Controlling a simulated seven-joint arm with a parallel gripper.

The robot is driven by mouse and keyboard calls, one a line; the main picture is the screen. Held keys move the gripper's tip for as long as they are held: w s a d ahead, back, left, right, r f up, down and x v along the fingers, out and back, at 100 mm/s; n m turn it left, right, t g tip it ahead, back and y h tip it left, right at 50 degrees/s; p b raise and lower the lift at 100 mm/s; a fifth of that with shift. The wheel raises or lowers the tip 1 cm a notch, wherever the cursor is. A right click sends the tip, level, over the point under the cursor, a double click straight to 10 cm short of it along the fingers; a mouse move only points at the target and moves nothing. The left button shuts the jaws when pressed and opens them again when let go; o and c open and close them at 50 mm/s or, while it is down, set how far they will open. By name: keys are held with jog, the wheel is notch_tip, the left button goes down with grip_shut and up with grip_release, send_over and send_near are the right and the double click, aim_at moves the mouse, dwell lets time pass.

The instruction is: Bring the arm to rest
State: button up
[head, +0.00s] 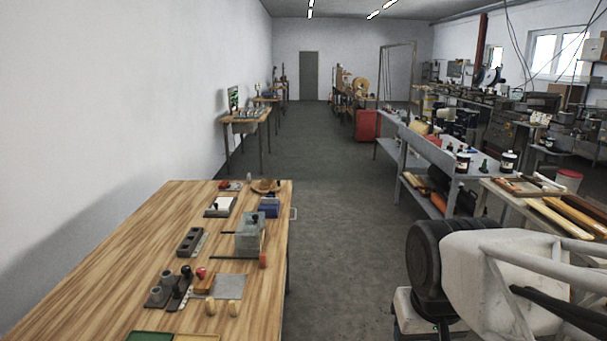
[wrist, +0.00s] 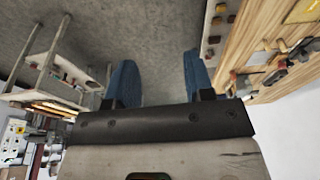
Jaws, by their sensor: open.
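My gripper (wrist: 160,82) shows in the wrist view, with two blue fingers held apart and nothing between them. Bare grey floor lies behind the fingers. In the head view, part of my arm shows at the lower right, over the floor and apart from the wooden table (head: 130,240). The gripper's fingers cannot be made out in the head view. In the wrist view the wooden table (wrist: 250,50) is at the upper right, tilted, clear of the fingers.
The wooden table carries a grey box (head: 250,236), a red-knobbed stamp (head: 202,280), a dark block (head: 190,242) and small tools. A grey shelf bench (head: 425,150) and a bench with framed wooden bars (head: 555,215) stand at the right. The floor aisle (head: 340,220) between is clear.

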jog(key=shift+s+d+f, duration=0.2)
jog(key=shift+s, duration=0.3)
jog(key=shift+s+d+f, duration=0.15)
jog(key=shift+s+f, duration=0.05)
jog(key=shift+s, duration=0.3)
jog(key=shift+s+d+f, duration=0.2)
jog(key=shift+s, duration=0.3)
dwell(2.0)
